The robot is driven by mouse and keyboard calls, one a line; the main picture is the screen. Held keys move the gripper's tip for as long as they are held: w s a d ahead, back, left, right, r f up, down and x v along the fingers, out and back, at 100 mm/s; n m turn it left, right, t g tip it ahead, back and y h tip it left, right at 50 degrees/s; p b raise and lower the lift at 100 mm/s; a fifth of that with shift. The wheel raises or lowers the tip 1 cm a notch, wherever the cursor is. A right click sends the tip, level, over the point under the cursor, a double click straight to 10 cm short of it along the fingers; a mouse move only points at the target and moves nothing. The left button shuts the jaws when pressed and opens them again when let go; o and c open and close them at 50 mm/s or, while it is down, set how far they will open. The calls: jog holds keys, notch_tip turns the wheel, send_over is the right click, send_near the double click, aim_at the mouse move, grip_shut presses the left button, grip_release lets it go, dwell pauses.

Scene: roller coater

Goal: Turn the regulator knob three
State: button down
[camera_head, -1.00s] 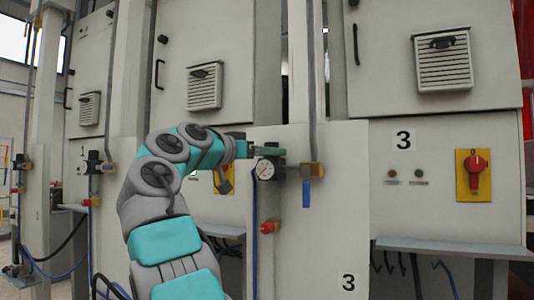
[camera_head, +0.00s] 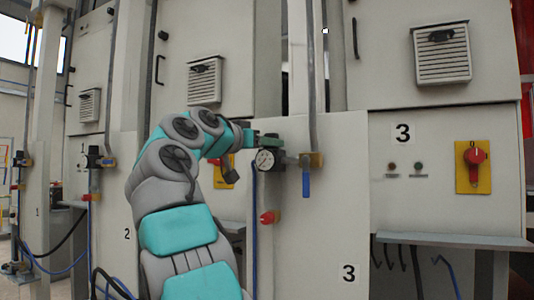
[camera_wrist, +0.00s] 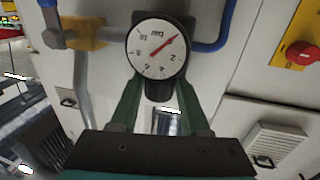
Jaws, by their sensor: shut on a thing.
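The black regulator knob (camera_wrist: 159,91) of station three sits beside the round white gauge (camera_wrist: 157,47) in the wrist view, where the gauge appears upside down. My gripper (camera_wrist: 158,86) is shut on the knob, one green finger on each side. In the head view the gauge (camera_head: 265,160) is mounted at the left side of the panel marked 3. My gripper (camera_head: 268,139) comes in from the left just above the gauge. The knob is mostly hidden there by the fingers. The gauge needle is off to one side of the dial.
A blue-handled valve (camera_head: 306,184) hangs just right of the gauge. A red fitting (camera_head: 269,217) is below it. A red rotary switch on a yellow plate (camera_head: 473,167) is at the right. A grey shelf (camera_head: 450,241) juts out below. A vertical pipe rises above the valve.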

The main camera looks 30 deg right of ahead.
jog(key=shift+f+n+t+y+b, duration=0.1)
jog(key=shift+n+t+y+b, duration=0.6)
jog(key=shift+t, duration=0.4)
jog(key=shift+c, duration=1.9)
grip_release()
jog(key=shift+s, duration=0.1)
jog(key=b+v, duration=0.1)
jog(key=v, duration=0.6)
jog(key=shift+s+a, duration=0.2)
jog(key=shift+a, duration=0.1)
